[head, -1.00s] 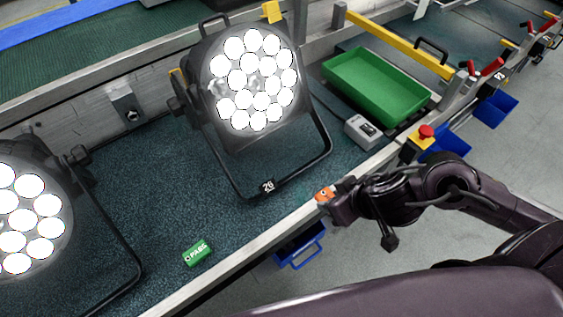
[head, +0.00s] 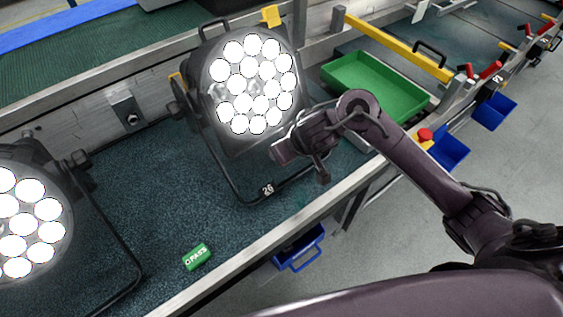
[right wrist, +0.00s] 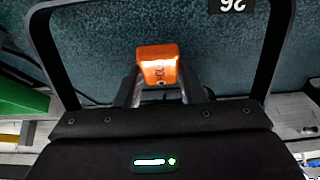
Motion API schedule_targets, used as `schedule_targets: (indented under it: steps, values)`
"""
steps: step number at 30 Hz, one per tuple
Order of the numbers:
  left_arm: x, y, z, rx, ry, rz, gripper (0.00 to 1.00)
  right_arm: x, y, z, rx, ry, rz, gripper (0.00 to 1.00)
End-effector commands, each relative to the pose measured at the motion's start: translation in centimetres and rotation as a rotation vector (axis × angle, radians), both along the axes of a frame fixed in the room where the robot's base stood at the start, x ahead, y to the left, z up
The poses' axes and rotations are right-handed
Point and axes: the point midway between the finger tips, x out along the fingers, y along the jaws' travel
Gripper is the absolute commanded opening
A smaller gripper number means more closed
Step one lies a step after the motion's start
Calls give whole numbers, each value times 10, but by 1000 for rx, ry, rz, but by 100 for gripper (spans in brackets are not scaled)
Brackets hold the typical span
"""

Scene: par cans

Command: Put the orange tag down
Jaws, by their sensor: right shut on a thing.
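The orange tag (right wrist: 157,64) with dark lettering is between the fingertips of my right gripper (right wrist: 158,86) in the right wrist view. The gripper is shut on it. My left gripper is not in view.
A green PASS tag (head: 197,257) lies on the mat (head: 150,215) near its front rail. A second lit par can (head: 25,215) stands at the left. A green tray (head: 375,85) is at the right, behind my arm.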

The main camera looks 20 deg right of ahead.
Motion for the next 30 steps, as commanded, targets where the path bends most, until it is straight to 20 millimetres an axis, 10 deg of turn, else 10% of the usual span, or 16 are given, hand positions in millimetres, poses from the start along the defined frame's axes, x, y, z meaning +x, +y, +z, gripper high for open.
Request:
schedule_targets:
  steps: [16,30]
  values:
    - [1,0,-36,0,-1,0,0,6,2,-68,-1,2,0,14]
    - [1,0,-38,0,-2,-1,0,10,4,-74,0,1,1,14]
